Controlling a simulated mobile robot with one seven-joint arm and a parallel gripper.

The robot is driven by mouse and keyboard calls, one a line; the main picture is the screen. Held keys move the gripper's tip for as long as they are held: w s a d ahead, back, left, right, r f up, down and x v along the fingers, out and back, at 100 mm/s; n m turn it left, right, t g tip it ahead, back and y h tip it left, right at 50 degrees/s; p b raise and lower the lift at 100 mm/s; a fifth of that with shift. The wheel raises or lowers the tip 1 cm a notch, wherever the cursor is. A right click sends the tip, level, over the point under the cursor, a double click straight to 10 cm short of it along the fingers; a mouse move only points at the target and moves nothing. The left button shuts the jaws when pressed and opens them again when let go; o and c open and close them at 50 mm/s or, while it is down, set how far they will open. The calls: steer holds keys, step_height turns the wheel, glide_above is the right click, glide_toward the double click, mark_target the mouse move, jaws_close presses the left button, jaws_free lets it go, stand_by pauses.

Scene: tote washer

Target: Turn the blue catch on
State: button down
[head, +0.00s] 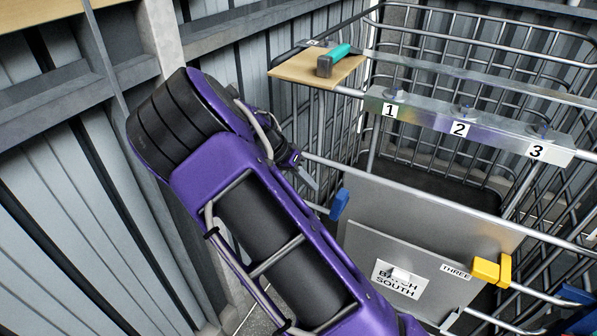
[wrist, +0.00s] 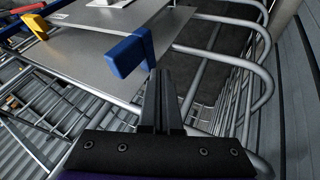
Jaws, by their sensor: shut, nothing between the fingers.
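The blue catch (head: 340,204) sits at the left edge of a grey panel (head: 430,215) on the wire cage. In the wrist view the blue catch (wrist: 128,56) is an L-shaped blue piece at the panel's near edge. My gripper (head: 313,182) is shut and empty, up and left of the blue catch in the head view. In the wrist view my gripper's fingertips (wrist: 161,72) appear just right of and below the catch. I cannot tell whether they touch it.
A yellow catch (head: 490,270) sits on the panel's right, near a "THREE" label and a "BATCH SOUTH" sign (head: 399,279). Another blue part (head: 580,318) shows at the lower right. A numbered rail (head: 480,124) and a wooden shelf (head: 300,70) with a green-handled tool (head: 335,58) are above. Cage bars surround the panel.

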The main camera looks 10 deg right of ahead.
mark_target(344, 198)
steer(key=shift+s+d+f, duration=0.3)
steer(key=shift+s+d, duration=0.1)
steer(key=shift+d, duration=0.25)
steer(key=shift+s+d+f, duration=0.25)
steer(key=shift+s+d, duration=0.1)
steer(key=shift+d, duration=0.35)
steer(key=shift+s+d+f, duration=0.3)
steer(key=shift+s+d, duration=0.1)
steer(key=shift+d, duration=0.25)
steer(key=shift+s+d+r+t+y, duration=0.15)
steer(key=shift+s+d+t+y, duration=0.15)
steer(key=shift+y, duration=0.1)
steer(key=shift+s+d+t+y+b, duration=0.2)
steer(key=shift+d+t+y+b, duration=0.15)
steer(key=shift+y+b, duration=0.25)
steer(key=d+t+y+b, duration=0.1)
steer(key=b, duration=0.1)
steer(key=s+d+m+y+b, duration=0.1)
steer(key=s+d+t+y+b, duration=0.1)
steer(key=y+b, duration=0.1)
steer(key=shift+t+b, duration=0.35)
steer(key=s+d+f+b, duration=0.2)
steer(key=s+d+f, duration=0.1)
steer(key=shift+d+f+b, duration=0.15)
steer(key=shift+d+b, duration=0.1)
steer(key=shift+b, duration=0.1)
